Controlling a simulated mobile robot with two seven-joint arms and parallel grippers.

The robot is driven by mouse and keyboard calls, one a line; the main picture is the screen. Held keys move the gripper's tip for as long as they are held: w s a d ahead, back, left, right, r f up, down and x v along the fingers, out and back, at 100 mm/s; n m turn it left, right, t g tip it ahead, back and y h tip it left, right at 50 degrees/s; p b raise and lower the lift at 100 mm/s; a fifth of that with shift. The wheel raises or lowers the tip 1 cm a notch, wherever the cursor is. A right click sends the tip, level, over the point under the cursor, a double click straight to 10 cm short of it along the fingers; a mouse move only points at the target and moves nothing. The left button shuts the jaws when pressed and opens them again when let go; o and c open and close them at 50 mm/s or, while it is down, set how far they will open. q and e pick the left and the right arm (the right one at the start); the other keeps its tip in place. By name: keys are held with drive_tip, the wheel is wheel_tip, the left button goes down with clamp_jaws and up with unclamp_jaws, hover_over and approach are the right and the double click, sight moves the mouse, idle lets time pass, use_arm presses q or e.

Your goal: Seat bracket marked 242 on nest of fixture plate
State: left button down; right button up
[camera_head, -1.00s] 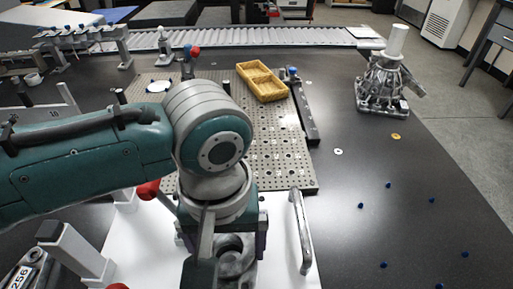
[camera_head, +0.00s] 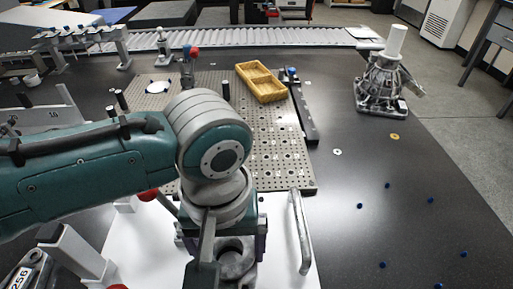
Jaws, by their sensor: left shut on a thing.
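My left gripper (camera_head: 232,262) points down over a white plate (camera_head: 150,243) with a metal handle (camera_head: 300,232), which looks like the fixture plate. It is shut on a grey metal part (camera_head: 236,250) with a round bore, likely the bracket. No number on this part is readable. My gripper and wrist hide the plate under it, so I cannot see a nest or tell whether the part touches it. Another grey part (camera_head: 27,272), marked 256, is cut off at the lower left. My right gripper is not in view.
A perforated plate (camera_head: 285,168) lies behind, with a yellow tray (camera_head: 262,82) on it. A red knob (camera_head: 147,194) is close to my left forearm. A grey casting (camera_head: 382,85) stands at the back right. The dark table is mostly clear on the right, with small blue pieces.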

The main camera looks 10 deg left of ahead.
sight(230, 260)
use_arm(q)
drive_tip(key=shift+f+b, duration=0.65)
drive_tip(key=shift+f, duration=0.3)
unclamp_jaws()
wheel_tip(230, 260, up, 10)
drive_tip(key=p, duration=0.4)
